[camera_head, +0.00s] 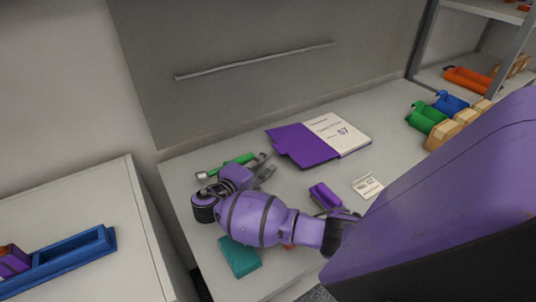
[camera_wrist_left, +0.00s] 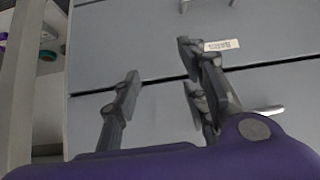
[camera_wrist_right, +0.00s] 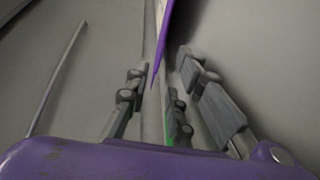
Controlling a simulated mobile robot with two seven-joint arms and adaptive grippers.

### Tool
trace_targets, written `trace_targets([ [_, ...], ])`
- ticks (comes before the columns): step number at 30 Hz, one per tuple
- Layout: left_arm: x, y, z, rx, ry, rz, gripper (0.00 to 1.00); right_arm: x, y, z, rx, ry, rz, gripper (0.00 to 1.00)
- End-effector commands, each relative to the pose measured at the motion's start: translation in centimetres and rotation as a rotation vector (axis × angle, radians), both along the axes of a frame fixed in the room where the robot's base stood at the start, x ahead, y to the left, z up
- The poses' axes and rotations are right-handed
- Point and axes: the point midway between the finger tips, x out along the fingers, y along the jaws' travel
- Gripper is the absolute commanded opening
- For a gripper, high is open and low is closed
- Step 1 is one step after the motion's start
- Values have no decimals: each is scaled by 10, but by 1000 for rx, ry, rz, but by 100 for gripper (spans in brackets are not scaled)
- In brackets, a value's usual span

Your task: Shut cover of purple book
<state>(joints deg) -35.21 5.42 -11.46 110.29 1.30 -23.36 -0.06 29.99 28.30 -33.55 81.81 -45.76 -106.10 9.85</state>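The purple book lies open on the grey worktop near the back wall. Its purple cover (camera_head: 300,146) is spread to the left and its white printed page (camera_head: 335,130) faces up on the right. My right gripper (camera_head: 268,165) is open and empty, just left of and in front of the cover. In the right wrist view, a thin purple strip of the cover (camera_wrist_right: 163,45) shows ahead, roughly in line with the gap between the fingers; I cannot tell whether they touch. My left gripper (camera_wrist_left: 158,65) is open and empty, facing grey drawer fronts, and is outside the head view.
A green-handled tool (camera_head: 236,161) lies beside my right gripper. A teal box (camera_head: 240,257), a small purple object (camera_head: 323,195) and a white card (camera_head: 367,186) lie nearer the front. Green and blue items (camera_head: 425,117) stand at right. A blue tray (camera_head: 75,258) sits on the left cabinet.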

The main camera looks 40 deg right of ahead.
Motion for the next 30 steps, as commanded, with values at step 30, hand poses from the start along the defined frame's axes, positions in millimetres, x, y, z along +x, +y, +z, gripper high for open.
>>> trace_targets([
  [30, 2, -1, 2, -1, -3, -2, 40, 22, -74, -10, 1, 0, 1, 22],
])
